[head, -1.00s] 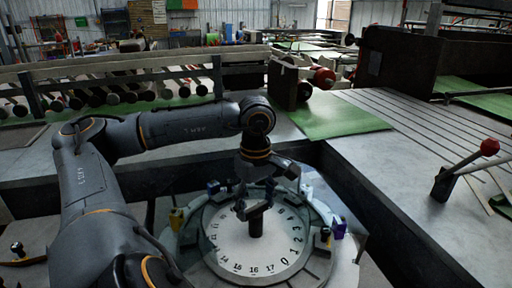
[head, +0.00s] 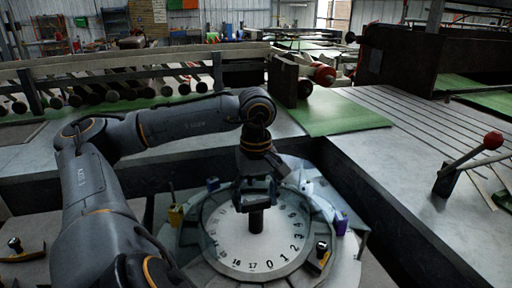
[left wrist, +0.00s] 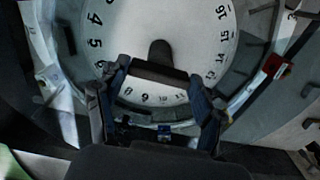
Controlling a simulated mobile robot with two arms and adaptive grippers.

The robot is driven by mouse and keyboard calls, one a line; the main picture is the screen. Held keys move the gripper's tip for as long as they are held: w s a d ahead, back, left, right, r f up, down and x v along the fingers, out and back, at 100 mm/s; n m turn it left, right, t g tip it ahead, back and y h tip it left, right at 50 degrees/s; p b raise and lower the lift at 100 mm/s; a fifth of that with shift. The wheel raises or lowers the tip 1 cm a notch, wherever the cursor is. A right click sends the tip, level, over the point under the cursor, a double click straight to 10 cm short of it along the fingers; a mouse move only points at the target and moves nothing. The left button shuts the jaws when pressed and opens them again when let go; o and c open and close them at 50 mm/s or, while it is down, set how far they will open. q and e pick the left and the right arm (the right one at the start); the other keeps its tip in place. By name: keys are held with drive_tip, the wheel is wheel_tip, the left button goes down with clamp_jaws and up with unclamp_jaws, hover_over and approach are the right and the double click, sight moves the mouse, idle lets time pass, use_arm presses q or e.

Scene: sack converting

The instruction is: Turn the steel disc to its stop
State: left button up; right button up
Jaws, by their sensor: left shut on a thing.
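The steel disc (head: 228,239) is a pale round dial with black numbers around its edge, with 0 near the front in the head view. A dark post (head: 256,221) rises from its middle. My left gripper (head: 256,190) is above the disc, shut on the dark bar handle at the top of the post. In the left wrist view the bar handle (left wrist: 160,73) lies across between the two fingers, and the disc (left wrist: 120,30) spreads out beneath. The fingers hide part of the bar. My right gripper is not in view.
A clear ring with small yellow (head: 176,216), blue and purple (head: 341,226) fittings surrounds the disc. A lever with a red knob (head: 493,140) stands at the right. A green mat (head: 340,115) lies on the bench behind.

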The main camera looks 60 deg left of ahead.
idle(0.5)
use_arm(q)
drive_tip(key=o, duration=1.7)
